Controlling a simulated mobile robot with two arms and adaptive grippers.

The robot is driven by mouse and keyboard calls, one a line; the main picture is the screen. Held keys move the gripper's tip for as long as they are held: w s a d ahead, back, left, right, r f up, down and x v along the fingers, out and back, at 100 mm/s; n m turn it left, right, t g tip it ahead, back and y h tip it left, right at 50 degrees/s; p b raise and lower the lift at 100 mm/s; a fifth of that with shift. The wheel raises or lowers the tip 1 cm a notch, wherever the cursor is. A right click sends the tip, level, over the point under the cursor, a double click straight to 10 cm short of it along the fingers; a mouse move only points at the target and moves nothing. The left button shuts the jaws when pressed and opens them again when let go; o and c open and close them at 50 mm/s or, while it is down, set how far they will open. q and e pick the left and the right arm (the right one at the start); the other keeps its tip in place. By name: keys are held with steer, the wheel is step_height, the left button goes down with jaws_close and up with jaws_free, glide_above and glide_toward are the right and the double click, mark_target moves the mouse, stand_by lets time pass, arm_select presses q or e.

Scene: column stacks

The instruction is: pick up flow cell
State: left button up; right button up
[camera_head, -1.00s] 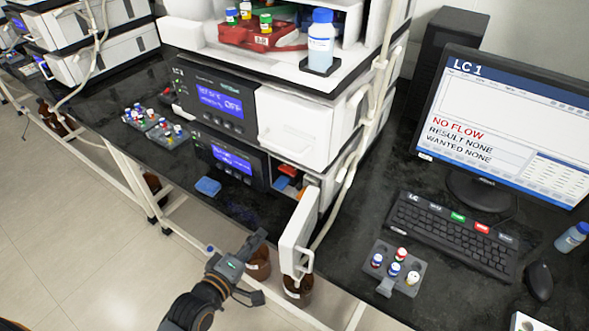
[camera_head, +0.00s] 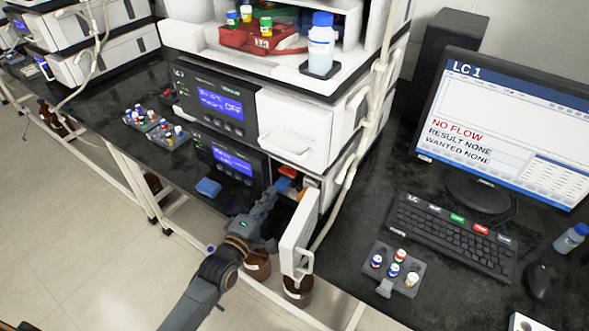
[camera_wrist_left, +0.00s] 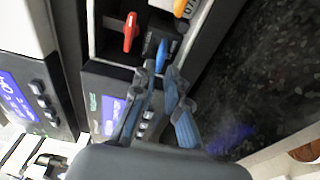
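An open compartment in the lower instrument holds a red part (camera_wrist_left: 131,31), a blue part (camera_wrist_left: 161,55) on a dark block and an orange-yellow part (camera_wrist_left: 181,8). I cannot tell for sure which of these is the flow cell. In the head view the compartment shows the red part (camera_head: 288,172) and the blue part (camera_head: 282,184). My left gripper (camera_head: 274,192) reaches up to the compartment's front. In the left wrist view its fingertips (camera_wrist_left: 162,70) are apart, just in front of the blue part, with nothing seen held between them. My right gripper is not in view.
The compartment's white door (camera_head: 298,240) stands open just right of my left gripper. A blue pad (camera_head: 208,187) lies on the bench to the left. A vial tray (camera_head: 385,262) and a keyboard (camera_head: 450,232) are at right. Brown bottles (camera_head: 257,265) stand below the bench.

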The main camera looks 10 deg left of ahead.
mark_target(277, 186)
arm_select(q)
steer(key=x, duration=0.4)
steer(key=shift+w+d, duration=0.1)
steer(key=shift+w, duration=0.25)
steer(key=shift+c, duration=0.4)
jaws_close()
steer(key=shift+r, duration=0.1)
